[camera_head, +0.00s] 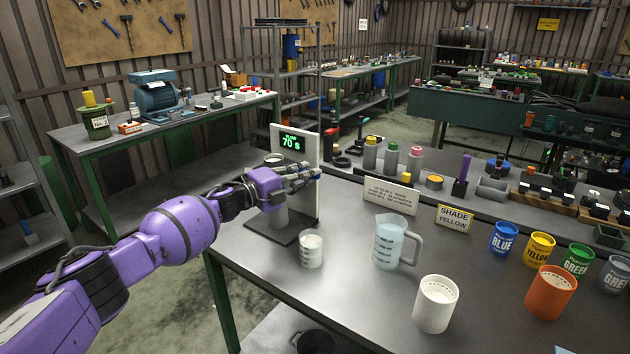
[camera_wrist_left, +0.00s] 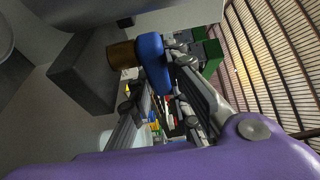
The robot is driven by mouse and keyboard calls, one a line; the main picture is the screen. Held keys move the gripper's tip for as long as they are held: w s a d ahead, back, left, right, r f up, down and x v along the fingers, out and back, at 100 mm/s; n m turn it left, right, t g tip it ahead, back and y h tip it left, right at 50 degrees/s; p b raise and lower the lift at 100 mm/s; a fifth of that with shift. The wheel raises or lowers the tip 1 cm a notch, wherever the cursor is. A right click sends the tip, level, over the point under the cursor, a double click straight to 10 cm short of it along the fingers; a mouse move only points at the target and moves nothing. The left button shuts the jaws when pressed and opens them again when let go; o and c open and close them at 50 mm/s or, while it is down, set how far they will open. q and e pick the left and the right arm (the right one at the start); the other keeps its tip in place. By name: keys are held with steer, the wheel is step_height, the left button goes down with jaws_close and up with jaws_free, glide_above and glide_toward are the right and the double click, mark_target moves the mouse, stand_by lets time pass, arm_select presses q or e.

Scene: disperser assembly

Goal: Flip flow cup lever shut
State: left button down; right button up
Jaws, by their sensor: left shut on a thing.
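The flow cup (camera_head: 274,159) sits on a stand with a dark base (camera_head: 288,224), in front of a white panel with a green display reading 70 s (camera_head: 291,142). My left gripper (camera_head: 316,173) reaches across just right of the cup, its fingers pointing right. It is shut on the lever, whose blue end (camera_wrist_left: 153,62) shows by the fingers in the left wrist view. The lever's exact angle is hard to tell, as the gripper covers it in the head view. My right gripper is not in view.
A small clear beaker (camera_head: 312,249) stands in front of the stand. A measuring jug (camera_head: 390,243), a white cup (camera_head: 436,304) and an orange cup (camera_head: 550,292) stand to the right. The table's front left is clear.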

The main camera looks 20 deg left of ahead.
arm_select(q)
steer(key=shift+s+f+m+g+h+b, duration=0.2)
steer(key=shift+m+g+h+b, duration=0.2)
steer(key=shift+m+h+b, duration=0.15)
steer(key=shift+r+h, duration=0.1)
steer(key=shift+h, duration=0.15)
steer(key=c, duration=1.9)
jaws_free()
steer(key=shift+r, duration=0.1)
steer(key=shift+a, duration=0.1)
steer(key=v, duration=1.1)
steer(key=shift+s+a+r, duration=0.1)
steer(key=shift+s+a, duration=0.05)
steer(key=shift+s, duration=0.25)
